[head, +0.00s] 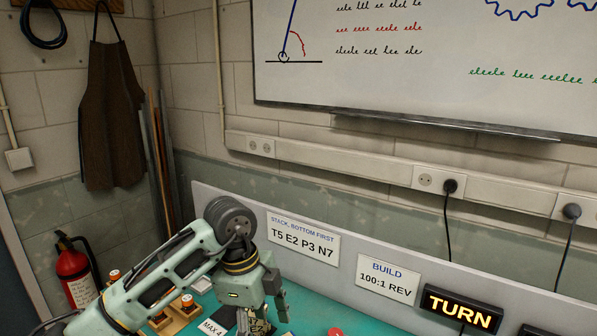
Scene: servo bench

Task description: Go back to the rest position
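My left arm comes in from the lower left, and its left gripper (263,318) points down over the teal bench top (312,312) at the bottom of the head view. The fingers are partly cut off by the lower edge, so I cannot tell whether they are open or shut or hold anything. My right gripper is not in view.
A grey back panel carries a stack-order sign (303,243), a build sign (387,279) and a lit TURN display (460,308). Small orange-topped parts (187,301) stand on the bench left of the gripper. A red fire extinguisher (75,270) is at far left.

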